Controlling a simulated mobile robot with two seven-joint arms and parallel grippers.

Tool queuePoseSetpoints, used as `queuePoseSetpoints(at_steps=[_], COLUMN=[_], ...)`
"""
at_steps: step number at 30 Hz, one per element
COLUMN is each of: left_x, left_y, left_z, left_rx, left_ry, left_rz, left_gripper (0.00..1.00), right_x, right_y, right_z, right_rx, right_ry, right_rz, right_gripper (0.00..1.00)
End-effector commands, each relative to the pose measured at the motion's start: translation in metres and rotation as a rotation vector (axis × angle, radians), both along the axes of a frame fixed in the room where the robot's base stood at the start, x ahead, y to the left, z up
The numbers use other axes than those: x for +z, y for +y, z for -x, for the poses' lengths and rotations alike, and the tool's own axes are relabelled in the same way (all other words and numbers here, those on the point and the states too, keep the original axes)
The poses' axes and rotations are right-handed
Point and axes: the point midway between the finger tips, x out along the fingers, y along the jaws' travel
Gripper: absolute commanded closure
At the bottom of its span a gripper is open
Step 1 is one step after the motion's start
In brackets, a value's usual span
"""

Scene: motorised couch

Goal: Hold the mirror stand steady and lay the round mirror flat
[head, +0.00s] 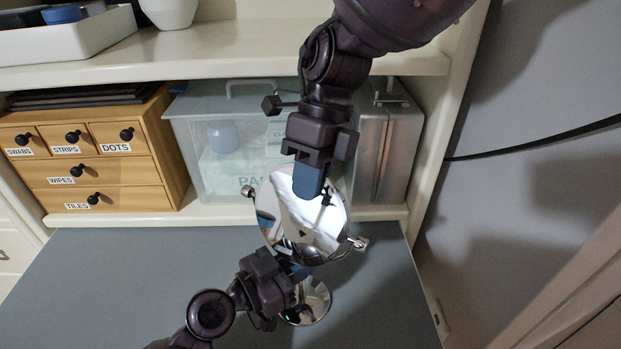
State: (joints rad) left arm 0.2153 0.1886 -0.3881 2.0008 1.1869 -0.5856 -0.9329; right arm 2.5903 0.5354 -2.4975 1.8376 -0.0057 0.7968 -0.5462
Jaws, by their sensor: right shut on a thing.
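The round mirror (277,212) stands tilted in its stand, its bright face towards me. Side knobs show at its left and lower-right edges. The mirror stand (318,303) has a shiny round base on the grey surface; its stem is mostly hidden. My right gripper (308,190) comes down from the top and is shut on the mirror's upper rim, its blue finger lying over the face. My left gripper (299,271) is low, at the stem just below the mirror. Its fingertips are partly hidden, so I cannot tell whether they grip the stem.
Behind the mirror, a shelf holds a wooden drawer box (95,160) with labels, a clear lidded bin (215,125) and a grey metal case (400,140). A white tray (75,38) sits on the shelf above. The grey surface (130,270) is clear at left and right.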

Motion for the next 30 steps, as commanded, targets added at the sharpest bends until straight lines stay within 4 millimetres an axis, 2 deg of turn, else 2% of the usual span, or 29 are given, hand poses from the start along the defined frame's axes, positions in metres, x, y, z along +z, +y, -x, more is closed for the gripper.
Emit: queuePoseSetpoints(at_steps=[9, 21, 22, 26, 30], left_x=[0.0005, 0.0004, 0.0003, 0.0003, 0.0003], left_y=[-0.0004, -0.0006, -0.0005, -0.0005, -0.0004], left_z=[0.0001, 0.0002, 0.0003, 0.0003, 0.0003], left_rx=[-0.001, -0.001, -0.001, -0.001, -0.001], left_ry=[-0.001, -0.001, 0.0, 0.0, 0.001], left_rz=[0.001, 0.001, 0.0, 0.0, 0.001], left_gripper=[1.0, 1.0, 1.0, 1.0, 1.0], right_x=[-0.0021, -0.0017, -0.0017, -0.0019, -0.0021], right_y=[-0.0023, -0.0034, -0.0034, -0.0035, -0.0037], right_z=[-0.0048, -0.0059, -0.0059, -0.0058, -0.0058], right_rx=[-0.002, -0.002, -0.002, -0.001, -0.001], right_ry=[0.09, 0.1, 0.1, 0.101, 0.101], right_rz=[-0.067, -0.074, -0.074, -0.074, -0.074], right_gripper=[1.0, 1.0, 0.83, 0.63, 0.62])
